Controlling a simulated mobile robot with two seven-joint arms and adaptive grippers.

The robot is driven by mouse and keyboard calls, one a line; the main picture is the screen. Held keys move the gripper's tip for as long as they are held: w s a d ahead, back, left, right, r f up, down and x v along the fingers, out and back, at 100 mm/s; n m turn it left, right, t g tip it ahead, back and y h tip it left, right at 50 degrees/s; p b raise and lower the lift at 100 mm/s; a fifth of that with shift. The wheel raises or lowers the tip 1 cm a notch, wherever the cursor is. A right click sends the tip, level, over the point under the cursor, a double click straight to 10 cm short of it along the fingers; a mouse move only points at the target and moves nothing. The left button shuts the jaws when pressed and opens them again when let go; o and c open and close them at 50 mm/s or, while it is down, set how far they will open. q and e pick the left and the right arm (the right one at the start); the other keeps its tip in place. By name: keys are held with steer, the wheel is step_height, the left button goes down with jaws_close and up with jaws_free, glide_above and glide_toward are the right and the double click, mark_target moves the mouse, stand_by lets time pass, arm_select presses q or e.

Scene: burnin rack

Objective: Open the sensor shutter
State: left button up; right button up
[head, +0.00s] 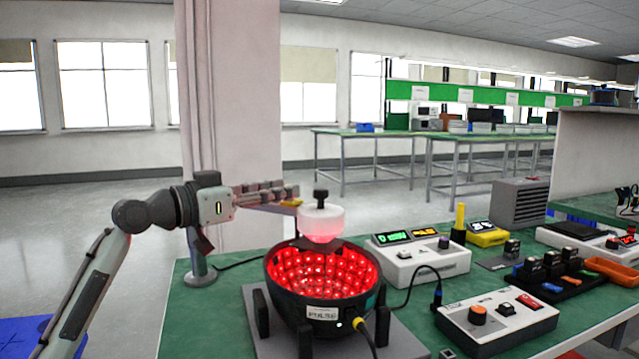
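A white round sensor head (322,222) with a black knob (321,197) on top sits above a black bowl (322,312) full of glowing red lights. A dark flat piece (312,243) shows under the white head; I cannot tell for sure whether it is the shutter. My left gripper (290,193) reaches in from the left, its fingers just left of the knob and above the bowl's back rim. A small yellow-orange piece (291,202) shows at its fingertips. I see the fingers side-on, so their opening is unclear. My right gripper is out of view.
The bowl stands on a grey plate (398,342) on a green bench (218,312). To its right are a white display unit (420,262), a control box with an orange knob (497,322) and a black rack (555,270). A cable runs across the bench between them.

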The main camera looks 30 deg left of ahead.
arm_select(q)
steer(key=p+x, duration=0.1)
steer(key=x, duration=0.6)
steer(key=shift+p, duration=0.3)
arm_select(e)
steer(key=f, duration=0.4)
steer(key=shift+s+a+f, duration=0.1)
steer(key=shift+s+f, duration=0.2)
arm_select(q)
steer(key=shift+s, duration=0.1)
steer(key=shift+c, duration=0.6)
jaws_close()
